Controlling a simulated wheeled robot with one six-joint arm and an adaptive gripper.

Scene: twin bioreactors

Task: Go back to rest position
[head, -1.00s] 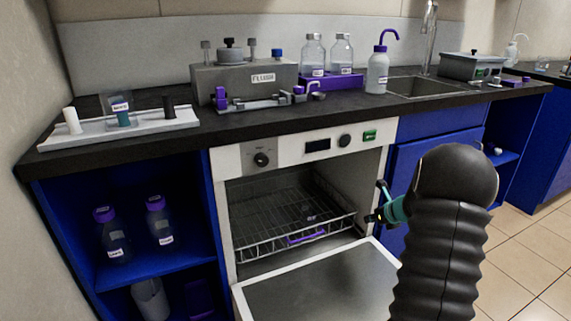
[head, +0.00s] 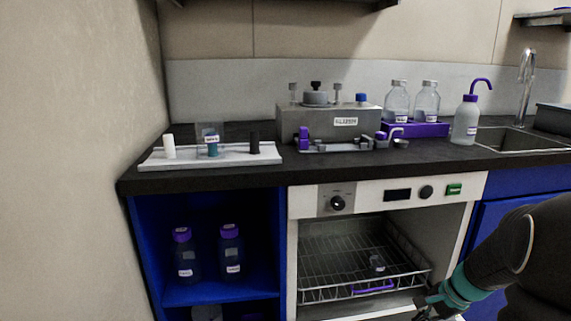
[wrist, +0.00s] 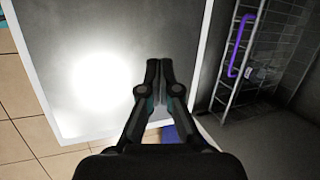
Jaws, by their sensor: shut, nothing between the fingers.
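My gripper (wrist: 159,68) is shut and empty in the wrist view, with its two fingers together. Behind it lies the open door (wrist: 100,28) of the white-fronted oven, a grey panel with a bright glare spot. In the head view my gripper (head: 432,306) is at the lower right, in front of the oven opening and partly cut off by the bottom edge. The oven (head: 312,203) is open, with a wire rack (head: 330,262) inside. A small clear item (head: 377,263) stands on the rack, near its purple handle (head: 373,287).
The black counter (head: 215,178) holds a grey device (head: 330,122), a white tray (head: 172,160), bottles in a purple holder (head: 420,130) and a wash bottle (head: 465,122). A blue shelf (head: 205,294) with two purple-capped bottles is left of the oven. Tiled floor (wrist: 22,95) shows beside the door.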

